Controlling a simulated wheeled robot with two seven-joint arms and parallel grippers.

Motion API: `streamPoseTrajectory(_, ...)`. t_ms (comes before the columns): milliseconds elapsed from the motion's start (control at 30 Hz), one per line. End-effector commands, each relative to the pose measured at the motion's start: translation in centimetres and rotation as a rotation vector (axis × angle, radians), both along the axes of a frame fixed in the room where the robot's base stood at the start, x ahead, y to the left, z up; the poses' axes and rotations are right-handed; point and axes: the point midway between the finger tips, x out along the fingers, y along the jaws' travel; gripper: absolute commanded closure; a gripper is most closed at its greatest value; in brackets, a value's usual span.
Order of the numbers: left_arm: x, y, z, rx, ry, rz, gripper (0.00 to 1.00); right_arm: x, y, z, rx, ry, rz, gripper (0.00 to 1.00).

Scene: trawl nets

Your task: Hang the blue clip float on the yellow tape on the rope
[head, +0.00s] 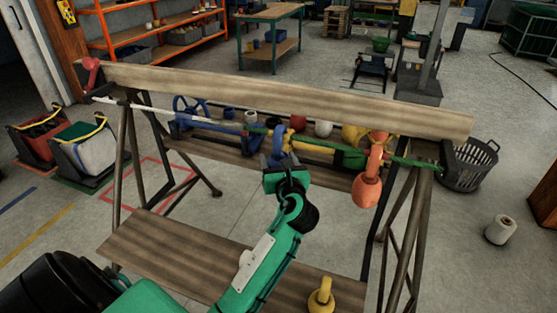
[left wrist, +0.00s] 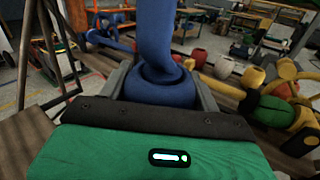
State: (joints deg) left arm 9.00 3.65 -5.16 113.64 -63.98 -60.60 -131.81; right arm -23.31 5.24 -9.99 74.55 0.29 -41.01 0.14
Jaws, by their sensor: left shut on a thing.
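My left gripper (head: 283,178) is raised in front of the rope. It is shut on the blue clip float (head: 279,145), which stands upright above the jaws. In the left wrist view the blue float (left wrist: 156,50) rises from between the grey fingers of the gripper (left wrist: 156,92). The yellow tape (head: 316,143) seems to lie just right of the blue float. I cannot tell whether the clip touches or encloses the rope. My right gripper is not in view.
An orange float (head: 367,188) hangs on the rope at the right. A yellow float (head: 321,297) stands on the low front plank (head: 165,257). Several coloured items sit on the shelf behind the rope. The wooden beam (head: 290,94) spans above. A dark basket (head: 468,168) stands at the right.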

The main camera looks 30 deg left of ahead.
Motion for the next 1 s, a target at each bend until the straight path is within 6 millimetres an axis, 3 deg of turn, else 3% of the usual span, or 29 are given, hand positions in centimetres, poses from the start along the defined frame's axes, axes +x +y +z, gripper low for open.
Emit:
streamPoseTrajectory(33,0.0,0.0,0.0,0.000,0.000,0.000,0.61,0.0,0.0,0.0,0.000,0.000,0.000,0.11)
streamPoseTrajectory(67,0.0,0.0,0.0,0.000,0.000,0.000,0.31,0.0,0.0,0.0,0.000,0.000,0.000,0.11)
streamPoseTrajectory(167,0.0,0.0,0.0,0.000,0.000,0.000,0.11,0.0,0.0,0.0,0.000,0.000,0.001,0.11)
streamPoseTrajectory(567,-0.5,-0.6,-0.1,-0.001,0.001,0.000,0.11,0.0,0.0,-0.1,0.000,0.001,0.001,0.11)
streamPoseTrajectory(1000,-6.7,-7.3,-0.2,-0.003,0.001,-0.002,0.11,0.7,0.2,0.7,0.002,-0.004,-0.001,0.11)
